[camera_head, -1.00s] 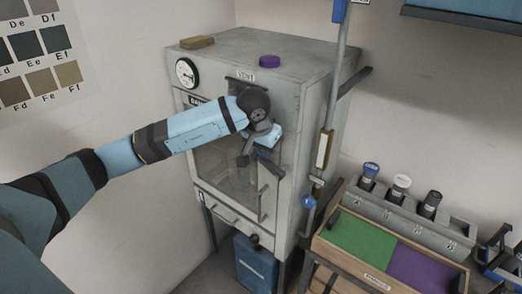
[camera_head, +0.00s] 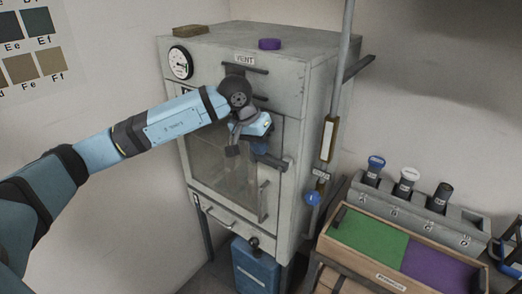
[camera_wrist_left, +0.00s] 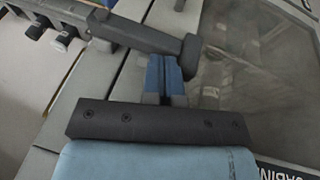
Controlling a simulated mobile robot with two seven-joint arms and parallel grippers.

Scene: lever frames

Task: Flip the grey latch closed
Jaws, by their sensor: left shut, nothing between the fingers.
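The grey latch (camera_head: 275,161) is a bar with a thick end, at the right edge of the cabinet's glass door (camera_head: 222,160). In the left wrist view the latch (camera_wrist_left: 140,35) runs from the upper left to its thick end just beyond my fingertips. My left gripper (camera_head: 259,148) is at the latch's left end, in front of the door. Its blue fingers are shut with nothing between them, as the left wrist view also shows (camera_wrist_left: 165,72). I cannot tell whether the fingertips touch the latch. My right gripper is not in view.
The grey cabinet (camera_head: 315,90) has a gauge (camera_head: 180,62) and a vertical door handle (camera_head: 263,202). A pipe (camera_head: 334,120) with a blue knob (camera_head: 312,198) stands along its right side. A tray with green and purple sections (camera_head: 335,251) and a holder with several bottles (camera_head: 440,229) stand at the lower right.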

